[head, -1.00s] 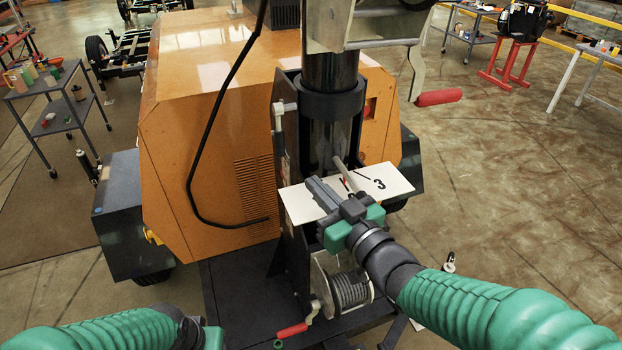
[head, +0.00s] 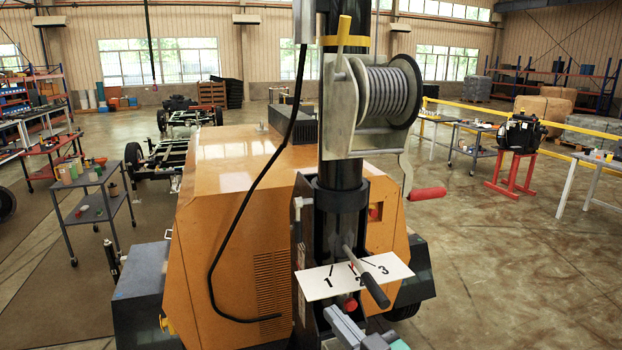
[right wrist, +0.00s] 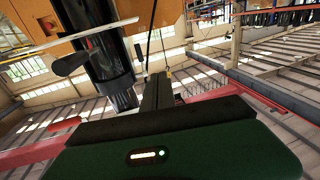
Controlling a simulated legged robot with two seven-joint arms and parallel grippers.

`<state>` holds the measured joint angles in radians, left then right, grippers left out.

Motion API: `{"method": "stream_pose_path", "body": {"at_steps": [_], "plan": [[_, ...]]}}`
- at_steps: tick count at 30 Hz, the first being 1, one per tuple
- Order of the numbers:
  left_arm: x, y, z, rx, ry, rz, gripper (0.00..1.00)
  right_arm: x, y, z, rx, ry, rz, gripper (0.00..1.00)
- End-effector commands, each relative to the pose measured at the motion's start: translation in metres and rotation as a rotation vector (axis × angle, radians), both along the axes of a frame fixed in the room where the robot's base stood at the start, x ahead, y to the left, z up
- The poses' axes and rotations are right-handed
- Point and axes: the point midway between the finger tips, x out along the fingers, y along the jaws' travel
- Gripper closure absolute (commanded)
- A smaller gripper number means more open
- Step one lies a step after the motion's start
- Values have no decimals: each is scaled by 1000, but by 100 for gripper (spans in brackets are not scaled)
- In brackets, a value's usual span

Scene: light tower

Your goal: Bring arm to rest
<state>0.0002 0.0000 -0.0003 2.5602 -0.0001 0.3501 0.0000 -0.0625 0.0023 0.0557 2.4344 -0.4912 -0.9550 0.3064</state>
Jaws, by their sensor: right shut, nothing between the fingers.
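My right gripper (head: 332,314) is at the bottom of the head view, just below the white plate marked 1, 2, 3 (head: 318,286). Its fingers are shut and empty; they also show in the right wrist view (right wrist: 157,92). A lever with a dark grip (head: 374,290) sticks out over the plate, its grip crossing near the 2 and 3. The gripper is apart from the lever. Most of my right arm is below the picture edge. My left gripper is out of view.
The black mast (head: 341,205) rises behind the plate, with a cable winch (head: 388,95) and red-handled crank (head: 427,193) above. The orange generator housing (head: 225,225) stands behind and left. A grey cart (head: 92,205) is far left. Open floor (head: 510,260) lies to the right.

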Motion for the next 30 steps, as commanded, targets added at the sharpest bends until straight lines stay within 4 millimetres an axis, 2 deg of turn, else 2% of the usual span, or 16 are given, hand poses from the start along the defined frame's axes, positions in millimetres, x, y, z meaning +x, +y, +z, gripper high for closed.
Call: {"method": "stream_pose_path", "body": {"at_steps": [1, 10, 14, 17, 20, 23, 25, 27, 30], "plan": [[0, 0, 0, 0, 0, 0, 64, 0, -2, 0, 0, 1, -2, 100], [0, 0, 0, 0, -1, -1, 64, 7, -38, -56, -91, 193, -142, 100], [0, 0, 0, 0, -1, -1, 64, 2, -62, -91, -142, 321, -218, 100], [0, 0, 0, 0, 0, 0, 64, -10, -83, -124, -188, 448, -281, 100], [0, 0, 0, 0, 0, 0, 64, -30, -107, -161, -235, 608, -346, 100], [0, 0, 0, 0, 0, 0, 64, -67, -131, -204, -285, 821, -407, 100], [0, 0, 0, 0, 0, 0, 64, -103, -144, -232, -315, 996, -436, 100], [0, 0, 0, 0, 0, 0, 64, -139, -150, -252, -332, 1151, -448, 100], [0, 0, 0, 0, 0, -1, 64, -172, -152, -265, -343, 1290, -446, 100]]}}
